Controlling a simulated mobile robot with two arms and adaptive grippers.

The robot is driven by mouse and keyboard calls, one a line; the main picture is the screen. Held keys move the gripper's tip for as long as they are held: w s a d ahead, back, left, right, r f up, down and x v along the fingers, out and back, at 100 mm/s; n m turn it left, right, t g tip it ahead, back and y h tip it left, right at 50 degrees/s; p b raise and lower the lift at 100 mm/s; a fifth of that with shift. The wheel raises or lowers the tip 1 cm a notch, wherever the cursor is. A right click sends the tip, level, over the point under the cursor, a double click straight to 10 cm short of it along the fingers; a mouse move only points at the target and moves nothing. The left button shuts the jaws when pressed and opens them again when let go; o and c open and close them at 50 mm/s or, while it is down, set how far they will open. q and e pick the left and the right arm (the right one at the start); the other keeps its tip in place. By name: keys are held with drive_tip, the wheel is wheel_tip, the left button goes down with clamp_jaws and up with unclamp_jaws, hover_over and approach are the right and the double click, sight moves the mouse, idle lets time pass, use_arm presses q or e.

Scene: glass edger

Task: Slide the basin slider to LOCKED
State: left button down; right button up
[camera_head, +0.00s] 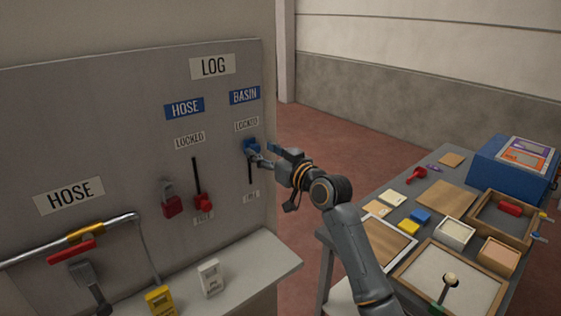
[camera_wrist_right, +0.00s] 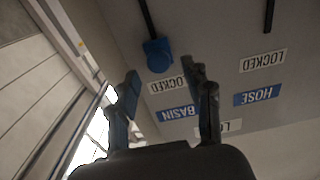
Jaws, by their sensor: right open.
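The blue basin slider (camera_head: 251,146) is at the top end of its vertical slot, just below the basin LOCKED label (camera_head: 246,124). The dark slot runs bare below it down to a small lower label (camera_head: 251,196). My right gripper (camera_head: 263,157) is at the panel, close to the slider's lower right side. In the right wrist view the picture is upside down; the blue slider (camera_wrist_right: 158,55) lies just beyond the spread fingertips of my right gripper (camera_wrist_right: 162,73), with a gap visible. Contact cannot be told. My left gripper is not in view.
Left of it, the red hose slider (camera_head: 203,201) sits low in its slot beside a red tag (camera_head: 172,206). A ledge (camera_head: 250,266) holds a white box and a yellow box. At right, a table (camera_head: 330,236) carries trays, blocks and a blue case (camera_head: 490,172).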

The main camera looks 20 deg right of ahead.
drive_tip(key=v, duration=0.8)
drive_tip(key=shift+s, duration=0.1)
